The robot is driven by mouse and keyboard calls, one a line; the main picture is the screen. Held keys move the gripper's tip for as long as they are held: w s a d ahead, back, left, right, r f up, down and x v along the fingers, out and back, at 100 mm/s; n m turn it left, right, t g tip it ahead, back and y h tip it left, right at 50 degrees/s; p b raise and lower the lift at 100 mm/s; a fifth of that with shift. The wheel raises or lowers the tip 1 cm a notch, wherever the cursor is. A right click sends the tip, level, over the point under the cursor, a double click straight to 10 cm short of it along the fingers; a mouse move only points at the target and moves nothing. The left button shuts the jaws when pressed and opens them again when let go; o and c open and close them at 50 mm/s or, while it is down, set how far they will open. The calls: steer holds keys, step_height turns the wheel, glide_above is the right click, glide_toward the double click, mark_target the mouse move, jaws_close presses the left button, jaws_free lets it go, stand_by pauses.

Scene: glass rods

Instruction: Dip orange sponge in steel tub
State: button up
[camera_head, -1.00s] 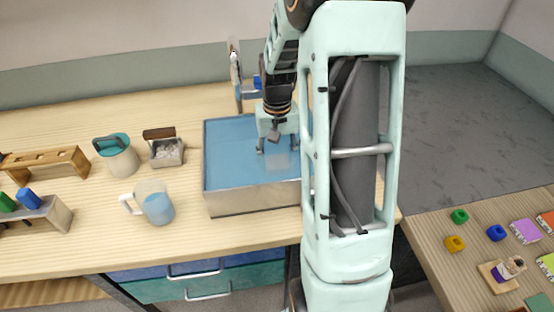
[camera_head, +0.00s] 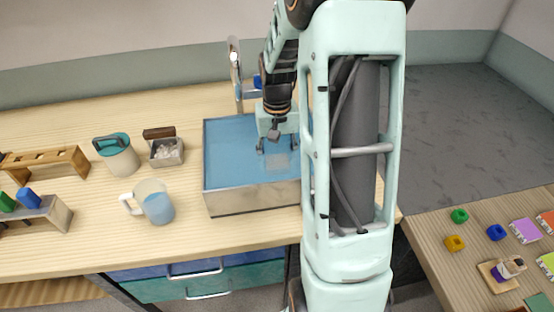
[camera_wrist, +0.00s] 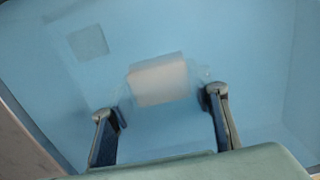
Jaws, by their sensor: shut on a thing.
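The steel tub (camera_head: 255,199) stands on the wooden counter, filled with blue water (camera_head: 228,150). My gripper (camera_head: 278,149) is over the tub with its fingers down at the water. In the wrist view a pale, pinkish block (camera_wrist: 158,80), seemingly the sponge, shows washed out between the fingers, under the water. My gripper (camera_wrist: 160,98) is shut on it, one finger at each side. In the head view the block is only a pale patch (camera_head: 277,163) below the fingers. Its orange colour does not show clearly.
Left of the tub are a pitcher with blue liquid (camera_head: 156,205), a teal-lidded jug (camera_head: 120,158) and a small steel box (camera_head: 167,154). A wooden rack (camera_head: 45,163) is farther left. A faucet-like stand (camera_head: 236,75) rises behind the tub. My arm hides the tub's right side.

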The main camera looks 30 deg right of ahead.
steer(key=shift+r, duration=0.1)
step_height(320, 180, up, 11)
steer(key=p, duration=0.8)
stand_by(0.6)
step_height(320, 180, up, 5)
steer(key=p, duration=0.3)
steer(key=shift+p, duration=0.35)
